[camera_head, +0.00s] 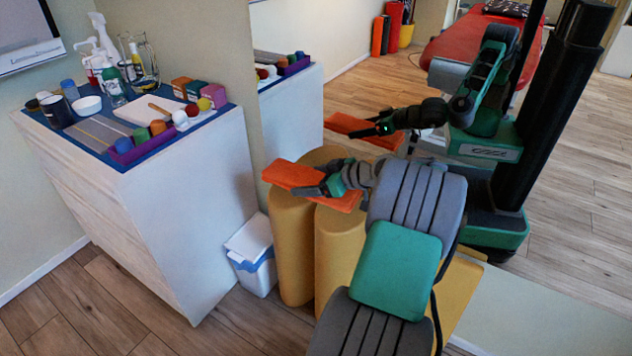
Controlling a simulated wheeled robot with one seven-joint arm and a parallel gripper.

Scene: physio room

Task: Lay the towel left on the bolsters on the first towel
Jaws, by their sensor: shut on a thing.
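An orange folded towel (287,174) lies flat across the tops of the upright yellow bolsters (292,245), or just above them; I cannot tell whether it touches. My gripper (304,191) is shut on the towel at its near edge, reaching in from the right. The mirror shows the same towel (345,123) and my gripper from the other side. I cannot make out a second towel; my arm and the held towel hide part of the bolster tops.
A white cabinet (190,215) at left has a blue top with bottles, bowls, small balls and boxes. A white bin with a blue rim (252,262) stands between cabinet and bolsters. A large mirror (580,215) stands close behind the bolsters. Wooden floor is clear at front left.

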